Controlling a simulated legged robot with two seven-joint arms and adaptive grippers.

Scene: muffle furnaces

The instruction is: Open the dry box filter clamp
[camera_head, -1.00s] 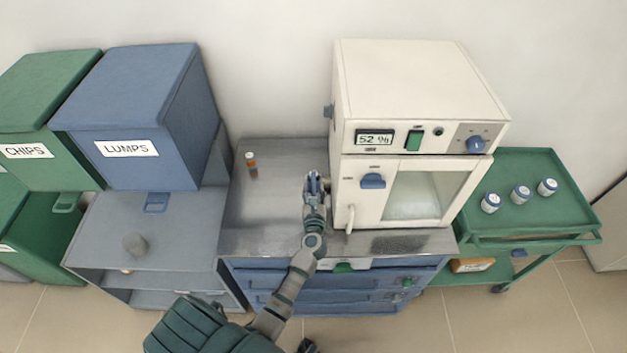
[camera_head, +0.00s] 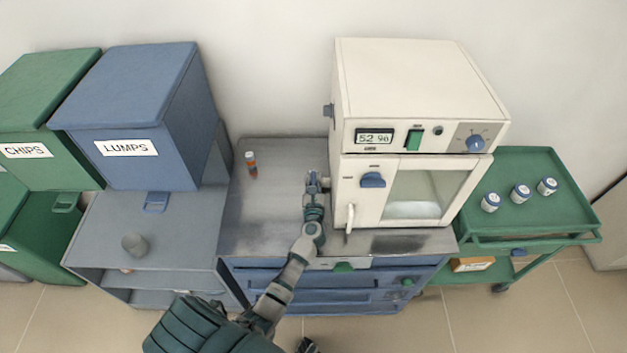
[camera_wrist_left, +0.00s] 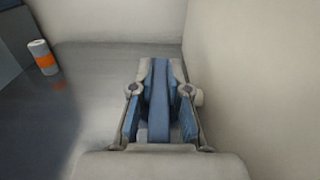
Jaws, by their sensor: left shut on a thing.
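The white dry box (camera_head: 415,95) stands on the metal-topped bench, its display lit and its glass door shut. My left gripper (camera_head: 314,183) is at the box's left side, low beside the door. In the left wrist view my left gripper (camera_wrist_left: 160,115) is shut on a blue lever-like part (camera_wrist_left: 159,90), which appears to be the filter clamp and lies lengthwise between the blue finger pads. In the head view the gripper mostly hides the clamp.
An orange-banded vial (camera_head: 251,164) stands on the bench top (camera_head: 265,215), which is otherwise clear left of the gripper. Blue and green bins (camera_head: 140,90) stand left. A green cart (camera_head: 525,205) with several small jars is right.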

